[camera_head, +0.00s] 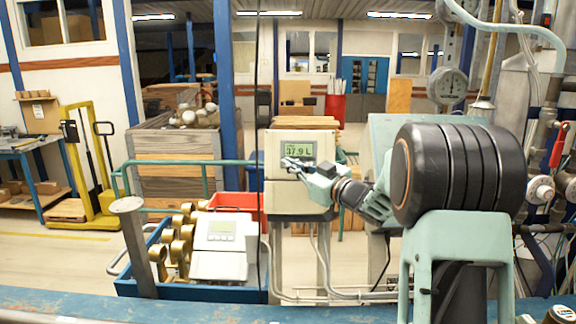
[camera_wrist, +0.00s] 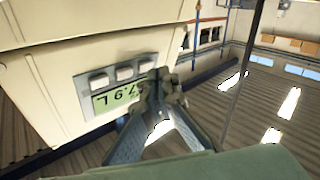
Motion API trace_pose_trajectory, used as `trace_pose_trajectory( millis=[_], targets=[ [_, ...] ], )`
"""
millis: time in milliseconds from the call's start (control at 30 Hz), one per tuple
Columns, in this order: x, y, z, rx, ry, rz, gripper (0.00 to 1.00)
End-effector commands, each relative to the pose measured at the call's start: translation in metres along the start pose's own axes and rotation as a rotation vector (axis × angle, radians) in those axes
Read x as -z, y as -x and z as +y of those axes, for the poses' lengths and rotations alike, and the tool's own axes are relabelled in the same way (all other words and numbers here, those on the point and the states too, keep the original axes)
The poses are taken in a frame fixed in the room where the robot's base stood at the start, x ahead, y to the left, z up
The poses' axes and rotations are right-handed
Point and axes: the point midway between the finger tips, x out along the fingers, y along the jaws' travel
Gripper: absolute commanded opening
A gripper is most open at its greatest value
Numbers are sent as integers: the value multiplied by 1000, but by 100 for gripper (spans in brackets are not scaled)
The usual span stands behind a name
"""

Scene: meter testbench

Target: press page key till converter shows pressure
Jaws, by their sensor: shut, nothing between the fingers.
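The converter (camera_head: 291,175) is a cream box with a green display (camera_head: 299,150) that reads about "37.9 L". In the wrist view the converter (camera_wrist: 90,50) is tilted, with its display (camera_wrist: 113,98) showing upside down and a row of grey keys (camera_wrist: 124,73) beside it. My gripper (camera_head: 290,162) is at the converter's front, just below the display. In the wrist view my shut gripper (camera_wrist: 162,84) is empty, with its tips close to the key at the row's right end. The tips cover part of this area, and I cannot tell whether they touch a key.
A blue cart (camera_head: 190,287) with brass meters and a second white display unit (camera_head: 220,236) stands below left of the converter. A grey post (camera_head: 132,245) rises in front of it. Pipes and a round gauge (camera_head: 447,86) are at the right.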

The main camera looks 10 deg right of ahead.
Motion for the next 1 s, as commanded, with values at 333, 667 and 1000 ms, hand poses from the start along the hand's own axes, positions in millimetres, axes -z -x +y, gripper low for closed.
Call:
trace_pose_trajectory(
  millis=[333, 667, 1000],
  targets=[
    [0, -1, 0, 0, 0, 0, 0],
    [-2, -3, 2, 0, -1, -1, 0],
    [-4, -6, 4, 0, 0, 0, 0]
  ],
)
